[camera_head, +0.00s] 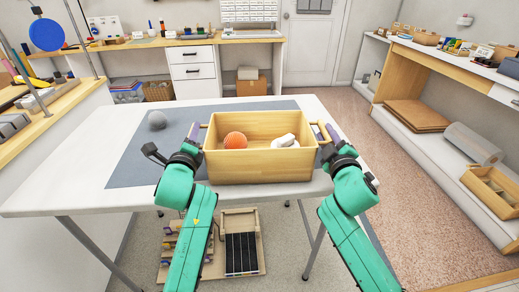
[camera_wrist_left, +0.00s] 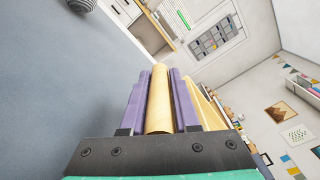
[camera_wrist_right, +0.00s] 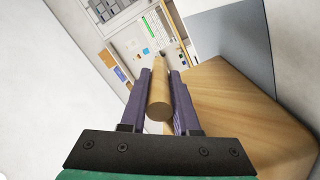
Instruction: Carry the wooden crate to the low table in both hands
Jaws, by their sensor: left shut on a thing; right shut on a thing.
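The wooden crate (camera_head: 258,167) is in the middle of the head view, at the near edge of a white folding table (camera_head: 60,190). An orange ball (camera_head: 235,140) and a white object (camera_head: 286,141) are inside it. My left gripper (camera_head: 199,132) is shut on the crate's left handle bar, which shows between its purple fingers in the left wrist view (camera_wrist_left: 160,100). My right gripper (camera_head: 325,132) is shut on the right handle bar, seen in the right wrist view (camera_wrist_right: 159,98). I cannot tell whether the crate touches the table. Which table is the low one is unclear.
A grey mat (camera_head: 135,165) covers much of the tabletop, with a grey ball (camera_head: 157,120) on it. A wooden rack (camera_head: 212,245) lies on the floor under the table. Shelving (camera_head: 430,150) lines the right wall. Open floor (camera_head: 335,105) lies behind the table and to its right.

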